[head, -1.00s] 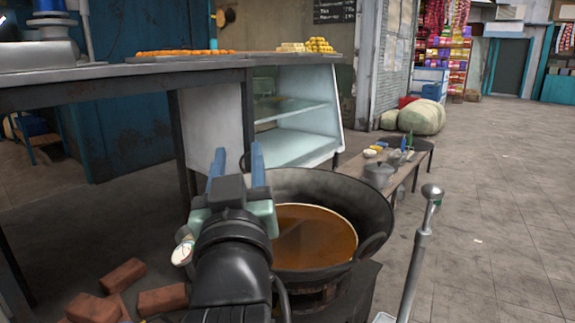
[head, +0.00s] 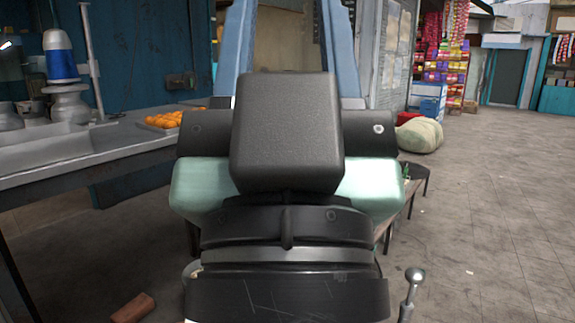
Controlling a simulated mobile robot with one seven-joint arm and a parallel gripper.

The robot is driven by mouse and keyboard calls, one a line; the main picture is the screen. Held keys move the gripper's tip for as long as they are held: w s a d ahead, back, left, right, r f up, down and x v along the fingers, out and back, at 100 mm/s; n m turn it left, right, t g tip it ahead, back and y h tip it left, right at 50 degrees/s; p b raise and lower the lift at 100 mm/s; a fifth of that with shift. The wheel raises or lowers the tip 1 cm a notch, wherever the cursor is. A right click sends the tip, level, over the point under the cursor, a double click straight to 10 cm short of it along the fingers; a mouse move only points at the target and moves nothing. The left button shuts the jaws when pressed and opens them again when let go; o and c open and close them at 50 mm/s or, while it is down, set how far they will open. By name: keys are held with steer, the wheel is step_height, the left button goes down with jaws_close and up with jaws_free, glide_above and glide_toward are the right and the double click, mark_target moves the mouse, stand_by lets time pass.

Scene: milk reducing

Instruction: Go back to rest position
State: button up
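My gripper (head: 287,30) is large and close in the middle of the head view, pointing up. Its two blue fingers stand wide apart, with only background between them. The fingertips run up to the top edge of the picture. The black and pale green gripper body hides the wok area and most of the glass case behind it.
A metal counter (head: 80,160) stands at left with a tray of orange sweets (head: 163,120) and a blue-and-white vessel (head: 60,60). A brick (head: 133,308) lies on the floor below. A metal lever knob (head: 414,275) stands at lower right. The paved floor (head: 490,200) at right is clear.

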step_height(320, 180, up, 18)
steer(key=p, duration=1.5)
